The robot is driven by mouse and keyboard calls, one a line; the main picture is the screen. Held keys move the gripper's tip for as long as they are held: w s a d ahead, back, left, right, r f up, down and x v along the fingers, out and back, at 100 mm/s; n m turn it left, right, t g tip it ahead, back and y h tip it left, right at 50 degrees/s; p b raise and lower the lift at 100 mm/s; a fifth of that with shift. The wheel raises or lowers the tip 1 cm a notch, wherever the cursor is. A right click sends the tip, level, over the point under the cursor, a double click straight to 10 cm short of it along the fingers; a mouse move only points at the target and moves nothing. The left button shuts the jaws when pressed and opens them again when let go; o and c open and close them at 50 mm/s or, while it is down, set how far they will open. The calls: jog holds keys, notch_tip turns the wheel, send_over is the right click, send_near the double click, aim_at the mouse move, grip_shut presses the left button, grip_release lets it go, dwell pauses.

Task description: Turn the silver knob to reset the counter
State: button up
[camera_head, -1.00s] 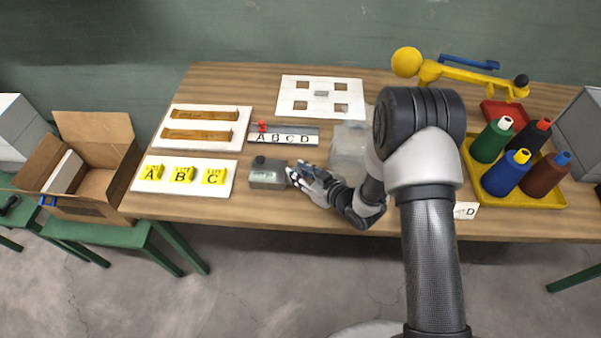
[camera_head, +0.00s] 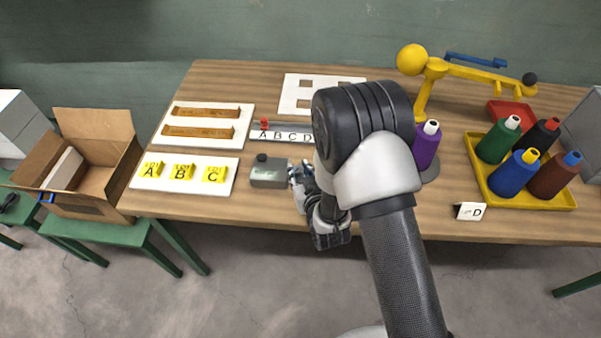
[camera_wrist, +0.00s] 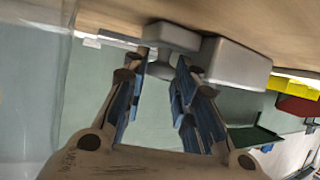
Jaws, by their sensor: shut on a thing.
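The counter is a small grey box (camera_head: 269,174) with a dark round cap on top, near the front edge of the table. My gripper (camera_head: 295,174) is at its right side in the head view, with the forearm covering part of it. In the wrist view, the fingertips of my gripper (camera_wrist: 161,66) stand on either side of a silver-grey round knob (camera_wrist: 160,71) and are shut on it. A larger pale grey body (camera_wrist: 236,63) shows beyond, to the right. The counter's reading is too small to make out.
Yellow blocks A, B, C on a white board (camera_head: 140,182) lie left of the counter. The lettered rail (camera_head: 285,136) is behind it. A purple bottle (camera_head: 426,145) and a yellow tray (camera_head: 520,203) with several bottles stand to the right. Table is clear near the D card (camera_head: 470,211).

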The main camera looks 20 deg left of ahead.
jog(key=o, duration=0.8)
jog(key=shift+c, duration=0.2)
jog(key=shift+w, duration=0.1)
